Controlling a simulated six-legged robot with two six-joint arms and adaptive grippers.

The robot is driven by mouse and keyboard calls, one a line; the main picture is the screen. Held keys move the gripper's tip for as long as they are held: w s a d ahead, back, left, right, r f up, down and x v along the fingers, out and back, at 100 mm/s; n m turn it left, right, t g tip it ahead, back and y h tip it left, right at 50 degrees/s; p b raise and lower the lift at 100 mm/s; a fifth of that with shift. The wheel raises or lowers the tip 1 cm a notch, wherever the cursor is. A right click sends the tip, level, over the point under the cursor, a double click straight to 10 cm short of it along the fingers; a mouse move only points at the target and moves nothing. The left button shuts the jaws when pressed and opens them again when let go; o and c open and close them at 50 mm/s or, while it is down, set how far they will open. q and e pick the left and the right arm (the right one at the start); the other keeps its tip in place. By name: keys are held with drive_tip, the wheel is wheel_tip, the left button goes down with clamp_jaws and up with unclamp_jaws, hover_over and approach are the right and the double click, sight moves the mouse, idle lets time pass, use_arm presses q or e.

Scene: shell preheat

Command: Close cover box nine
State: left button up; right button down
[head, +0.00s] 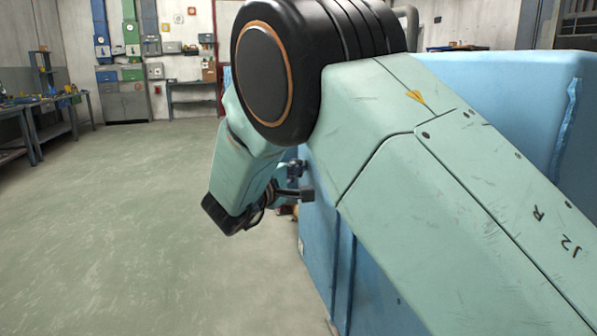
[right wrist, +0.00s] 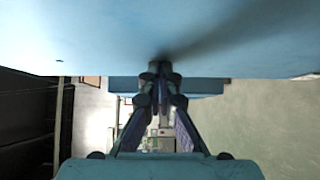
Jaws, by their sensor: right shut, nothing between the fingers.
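A large light-blue box (head: 480,75) fills the right side of the head view; I see no number or lid edge that tells whether it is cover box nine. My right arm crosses in front of it and hides much of it. My right gripper (head: 297,182) is beside the box's left side, partly hidden by my arm. In the right wrist view my right gripper (right wrist: 160,72) is shut and empty, its tips close to a broad blue surface (right wrist: 90,35). A dark shadow lies there; I cannot tell whether they touch. My left gripper is not in view.
Green-grey floor (head: 130,210) is open to the left of the box. Workbenches (head: 50,110) stand along the left wall. Cabinets and coloured wall boxes (head: 130,45) are at the back. In the right wrist view a blue ledge (right wrist: 205,87) lies behind the fingertips.

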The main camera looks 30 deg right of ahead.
drive_tip(key=shift+w+a, duration=0.1)
drive_tip(key=shift+a, duration=0.05)
drive_tip(key=s+d+p, duration=0.3)
drive_tip(key=d+p, duration=0.3)
drive_tip(key=d, duration=0.7)
drive_tip(key=s+d+p, duration=0.3)
drive_tip(key=d+p, duration=0.4)
drive_tip(key=d, duration=0.7)
drive_tip(key=s+d+p, duration=0.4)
drive_tip(key=d+p, duration=0.3)
drive_tip(key=d, duration=0.7)
drive_tip(key=shift+d+r, duration=0.2)
drive_tip(key=shift+d, duration=0.05)
